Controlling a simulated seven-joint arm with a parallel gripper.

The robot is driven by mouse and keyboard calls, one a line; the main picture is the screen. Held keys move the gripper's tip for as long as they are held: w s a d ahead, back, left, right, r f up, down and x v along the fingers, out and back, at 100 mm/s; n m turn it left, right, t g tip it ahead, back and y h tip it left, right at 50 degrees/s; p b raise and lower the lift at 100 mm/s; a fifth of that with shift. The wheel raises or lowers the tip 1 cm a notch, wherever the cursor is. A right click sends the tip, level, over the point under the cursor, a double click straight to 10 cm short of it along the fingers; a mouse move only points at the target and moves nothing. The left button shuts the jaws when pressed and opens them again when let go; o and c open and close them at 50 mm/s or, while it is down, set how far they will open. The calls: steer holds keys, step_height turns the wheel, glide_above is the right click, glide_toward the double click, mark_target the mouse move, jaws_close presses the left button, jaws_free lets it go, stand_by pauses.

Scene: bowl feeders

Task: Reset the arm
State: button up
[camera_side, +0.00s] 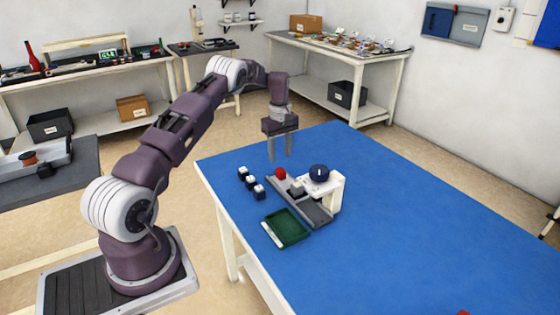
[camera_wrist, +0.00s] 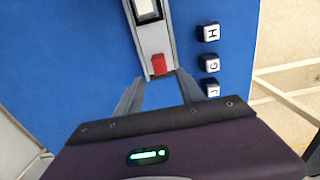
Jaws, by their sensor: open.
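My gripper (camera_side: 280,158) hangs above the blue table near its far left corner, fingers pointing down. In the wrist view my gripper (camera_wrist: 158,78) has its two fingers apart with nothing held between them. Below and beyond the fingertips is the end of a grey channel (camera_wrist: 152,38) with a red piece (camera_wrist: 159,64) at that end. The channel (camera_side: 318,212) and the red piece (camera_side: 280,174) also show in the side view, apart from the fingers.
Three dark blue blocks (camera_side: 251,183) with white lettered tops stand left of the channel; the wrist view shows one lettered H (camera_wrist: 208,33). A white stand (camera_side: 337,190) with a dark blue round part (camera_side: 319,171) and a green tray (camera_side: 286,228) stand close. The table's right side is mostly clear.

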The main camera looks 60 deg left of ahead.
steer(key=d+r+m+t, duration=0.1)
steer(key=d+r+m, duration=0.1)
steer(key=d+r, duration=0.5)
steer(key=d+r+m+t, duration=0.15)
steer(key=d+r, duration=0.25)
steer(key=r, duration=0.6)
steer(key=s+d+r+m, duration=0.5)
steer(key=s+d+r, duration=0.2)
steer(key=d+r, duration=0.3)
steer(key=s+d+f+m+t, duration=0.1)
steer(key=s+d+m, duration=0.3)
steer(key=s+d, duration=0.3)
steer(key=s+d+f+m+t, duration=0.1)
steer(key=s+d+m, duration=0.4)
steer(key=s, duration=1.3)
steer(key=shift+d+t, duration=0.55)
steer(key=shift+d, duration=0.55)
